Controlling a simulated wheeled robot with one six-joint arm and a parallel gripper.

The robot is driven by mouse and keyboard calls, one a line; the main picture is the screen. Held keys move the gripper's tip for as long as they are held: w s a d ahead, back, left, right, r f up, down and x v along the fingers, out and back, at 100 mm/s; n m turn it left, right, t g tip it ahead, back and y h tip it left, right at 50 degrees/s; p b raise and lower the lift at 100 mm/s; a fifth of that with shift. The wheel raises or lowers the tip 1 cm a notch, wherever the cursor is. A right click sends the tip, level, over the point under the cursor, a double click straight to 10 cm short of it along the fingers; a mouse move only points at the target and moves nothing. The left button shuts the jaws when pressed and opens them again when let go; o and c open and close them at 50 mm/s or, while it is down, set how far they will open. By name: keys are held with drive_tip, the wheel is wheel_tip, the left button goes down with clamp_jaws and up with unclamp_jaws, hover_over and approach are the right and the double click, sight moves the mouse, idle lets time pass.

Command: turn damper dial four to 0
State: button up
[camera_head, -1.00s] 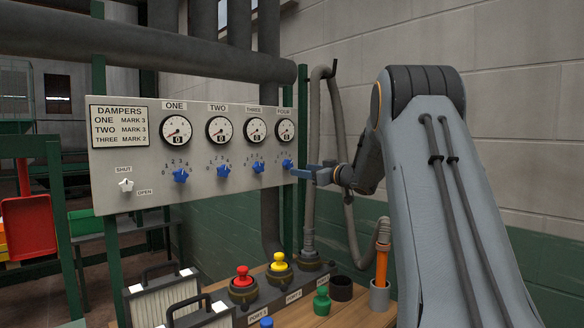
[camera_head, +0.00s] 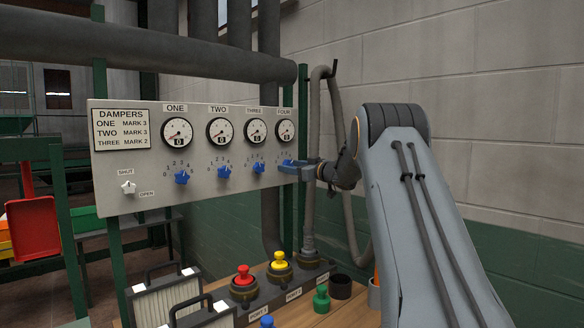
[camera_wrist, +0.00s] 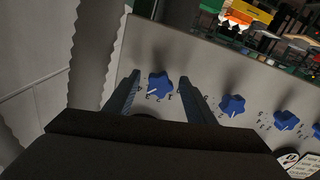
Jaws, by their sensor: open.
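Damper dial four is a blue star-shaped knob at the right end of the panel (camera_head: 140,195). In the wrist view the dial four knob (camera_wrist: 160,84) sits between the two fingers of my gripper (camera_wrist: 158,92), with a gap on each side. A white pointer line shows on the knob, and printed numbers lie around it.
Blue knobs three (camera_head: 258,167), two (camera_head: 224,172) and one (camera_head: 181,177) stand to the left. A white shutter knob (camera_head: 128,187) is at the lower left. A grey hose (camera_head: 311,160) hangs right of the panel. Red (camera_head: 244,274) and yellow (camera_head: 279,260) port plugs stand below.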

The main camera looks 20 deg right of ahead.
drive_tip(key=shift+c, duration=0.5)
drive_tip(key=c, duration=0.9)
drive_tip(key=shift+c, duration=0.2)
